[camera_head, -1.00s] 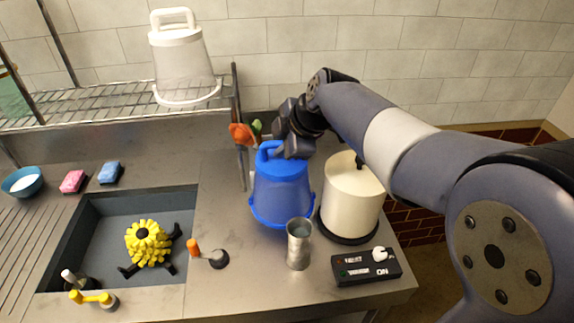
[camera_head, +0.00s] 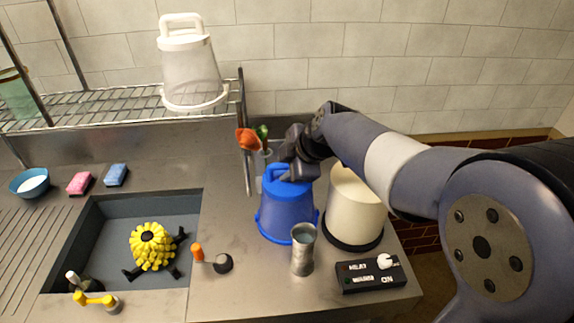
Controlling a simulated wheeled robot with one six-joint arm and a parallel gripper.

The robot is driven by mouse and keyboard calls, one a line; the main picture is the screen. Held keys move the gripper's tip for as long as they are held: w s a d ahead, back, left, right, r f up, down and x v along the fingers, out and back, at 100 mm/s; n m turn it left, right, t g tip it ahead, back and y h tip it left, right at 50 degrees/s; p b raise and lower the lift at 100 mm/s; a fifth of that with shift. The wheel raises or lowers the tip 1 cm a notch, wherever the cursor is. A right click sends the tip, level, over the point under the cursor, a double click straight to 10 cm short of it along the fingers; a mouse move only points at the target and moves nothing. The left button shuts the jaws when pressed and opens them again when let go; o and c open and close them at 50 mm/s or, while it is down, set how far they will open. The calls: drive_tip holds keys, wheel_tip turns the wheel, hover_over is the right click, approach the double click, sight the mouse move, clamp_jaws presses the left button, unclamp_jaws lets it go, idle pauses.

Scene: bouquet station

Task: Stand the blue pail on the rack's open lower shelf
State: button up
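The blue pail (camera_head: 287,208) is at the middle right of the counter, wide rim down and handle up, roughly upright. My gripper (camera_head: 290,174) is at its handle and appears shut on it, though the fingertips are partly hidden. I cannot tell whether the pail's rim touches the counter. The rack (camera_head: 110,108) is at the back left, with a wire shelf above the counter. A white pail (camera_head: 190,65) stands near the right end of that shelf, and the shelf's middle is clear.
A metal cup (camera_head: 303,252) stands right in front of the blue pail, a cream canister (camera_head: 355,208) to its right. A vase with flowers (camera_head: 252,140) is behind it, beside the rack's post. A control box (camera_head: 370,273) is front right. The sink (camera_head: 110,225) holds a yellow bristly object (camera_head: 152,246).

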drive_tip(key=shift+o, duration=0.4)
drive_tip(key=shift+r, duration=0.15)
drive_tip(key=shift+d+r, duration=0.1)
drive_tip(key=shift+r, duration=0.05)
drive_tip(key=b+v, duration=0.1)
drive_tip(key=v, duration=0.9)
drive_tip(key=shift+s+d+r, duration=0.15)
drive_tip(key=shift+s+r, duration=0.1)
drive_tip(key=shift+o, duration=0.4)
drive_tip(key=shift+s+d+r, duration=0.1)
drive_tip(key=shift+d+r, duration=0.05)
drive_tip(key=shift+r, duration=0.1)
drive_tip(key=w+a+f+g+p, duration=0.2)
drive_tip(key=p, duration=0.1)
drive_tip(key=w+a+f+g+p, duration=0.1)
drive_tip(key=w+a+f+p, duration=0.1)
drive_tip(key=f+p, duration=0.1)
drive_tip(key=shift+w+a+m+g+h+p, duration=0.1)
drive_tip(key=shift+m+g+h+p, duration=0.25)
drive_tip(key=shift+p, duration=0.35)
drive_tip(key=shift+d+p+x, duration=0.2)
drive_tip(key=shift+p+x, duration=0.65)
drive_tip(key=shift+x, duration=1.8)
